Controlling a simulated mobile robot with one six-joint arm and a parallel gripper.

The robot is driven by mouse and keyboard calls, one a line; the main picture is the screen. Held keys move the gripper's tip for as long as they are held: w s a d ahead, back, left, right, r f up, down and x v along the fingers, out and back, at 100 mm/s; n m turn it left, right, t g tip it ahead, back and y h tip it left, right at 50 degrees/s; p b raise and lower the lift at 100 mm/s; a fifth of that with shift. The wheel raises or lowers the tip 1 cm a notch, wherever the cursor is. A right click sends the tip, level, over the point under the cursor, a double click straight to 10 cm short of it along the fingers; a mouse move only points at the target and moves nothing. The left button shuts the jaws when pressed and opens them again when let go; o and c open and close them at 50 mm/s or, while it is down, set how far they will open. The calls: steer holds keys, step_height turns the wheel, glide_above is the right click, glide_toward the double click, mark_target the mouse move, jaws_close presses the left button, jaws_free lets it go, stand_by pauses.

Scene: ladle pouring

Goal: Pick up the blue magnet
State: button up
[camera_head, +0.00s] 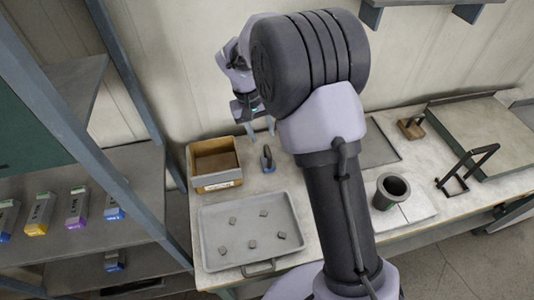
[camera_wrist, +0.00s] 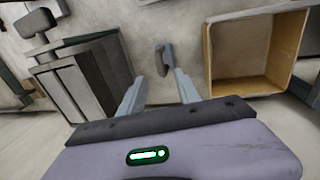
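The magnet (camera_head: 267,158), a small upright piece with some blue on it, stands on the table just right of the wooden box in the head view. In the wrist view a dark grey-blue piece (camera_wrist: 163,58), which looks like the same magnet, shows just past my fingertips, close to the right finger. My gripper (camera_head: 260,128) hangs above the back of the table, over the magnet. In the wrist view my gripper (camera_wrist: 160,78) has its two fingers apart with nothing held between them. I cannot tell whether a finger touches the magnet.
The open wooden box (camera_head: 214,184) stands beside the magnet; it also shows in the wrist view (camera_wrist: 296,45). A grey tray (camera_head: 216,212) with several small lumps lies in front. A dark cup (camera_head: 390,192) stands to the right. A shelf (camera_head: 90,244) with colour-ended blocks is at left.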

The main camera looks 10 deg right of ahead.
mark_target(267, 150)
steer(key=f, duration=0.3)
steer(key=f+b, duration=0.1)
steer(key=shift+w+d+f, duration=0.1)
steer(key=shift+d+f, duration=0.05)
steer(key=shift+d, duration=0.2)
steer(key=f+b, duration=0.1)
steer(key=f, duration=0.1)
steer(key=d+f+b, duration=0.1)
steer(key=f, duration=0.2)
steer(key=shift+d+f, duration=0.1)
steer(key=shift+f, duration=0.25)
steer(key=shift+r, duration=0.1)
jaws_close()
